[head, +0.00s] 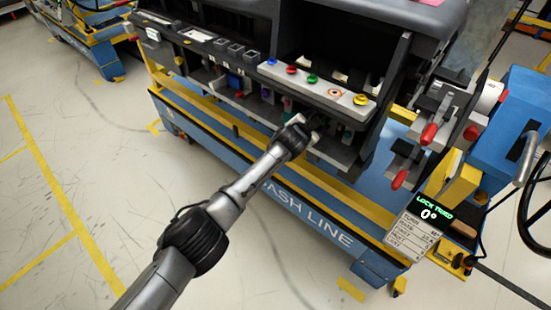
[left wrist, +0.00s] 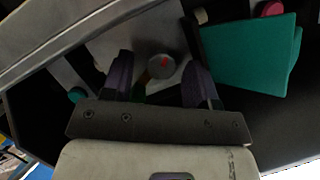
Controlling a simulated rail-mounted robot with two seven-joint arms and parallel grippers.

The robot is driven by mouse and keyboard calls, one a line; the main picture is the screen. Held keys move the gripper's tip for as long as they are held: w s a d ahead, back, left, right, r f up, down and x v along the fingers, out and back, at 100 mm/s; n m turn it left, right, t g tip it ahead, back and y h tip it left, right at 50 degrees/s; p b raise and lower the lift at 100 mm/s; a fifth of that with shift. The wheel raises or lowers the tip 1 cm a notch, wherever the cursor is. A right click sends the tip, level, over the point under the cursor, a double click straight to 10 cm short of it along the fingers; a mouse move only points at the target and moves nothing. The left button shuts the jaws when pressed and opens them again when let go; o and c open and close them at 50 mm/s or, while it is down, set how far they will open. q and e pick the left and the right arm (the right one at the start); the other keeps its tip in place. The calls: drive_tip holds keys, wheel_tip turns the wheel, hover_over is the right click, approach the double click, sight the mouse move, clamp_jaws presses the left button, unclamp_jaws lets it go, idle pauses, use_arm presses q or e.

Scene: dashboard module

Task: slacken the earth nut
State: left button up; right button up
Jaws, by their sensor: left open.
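My left gripper (head: 308,128) reaches in from the left in the head view, to the open lower front of the dashboard module (head: 325,90). In the left wrist view its two dark fingers (left wrist: 160,62) are apart. In the head view the nut is hidden. My right gripper is not in view.
A teal block (left wrist: 248,55) stands close right of the fingers. Coloured buttons (head: 312,78) line the module's ledge above my gripper. Floor at the left is clear.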

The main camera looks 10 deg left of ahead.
use_arm(q)
drive_tip(key=shift+f+b, duration=0.15)
drive_tip(key=shift+b, duration=0.35)
drive_tip(key=m+b, duration=0.1)
drive_tip(key=b, duration=0.2)
drive_tip(key=m+t+y+b, duration=0.1)
drive_tip(key=m+b, duration=0.1)
drive_tip(key=b, duration=0.2)
drive_tip(key=shift+f+t, duration=0.25)
drive_tip(key=shift+t, duration=0.05)
drive_tip(key=shift+s+a+r+p, duration=0.25)
drive_tip(key=shift+s+r+p, duration=0.5)
drive_tip(key=shift+s+p, duration=0.3)
drive_tip(key=p+v, duration=0.5)
drive_tip(key=v, duration=0.6)
drive_tip(key=w+a+r+n+g+y+p, duration=0.1)
drive_tip(key=a+r+n+p, duration=0.1)
drive_tip(key=a+p, duration=0.25)
drive_tip(key=a+r+n+y+p, duration=0.1)
drive_tip(key=a+r+n+p, duration=0.15)
drive_tip(key=a, duration=0.25)
drive_tip(key=s+a+f+n+g+p, duration=0.2)
drive_tip(key=s+f+n+g+p, duration=0.2)
drive_tip(key=s+f+p, duration=0.9)
drive_tip(key=shift+s+a+f+n+g+y, duration=0.4)
drive_tip(key=shift+s+f+g, duration=0.5)
drive_tip(key=shift+s, duration=0.3)
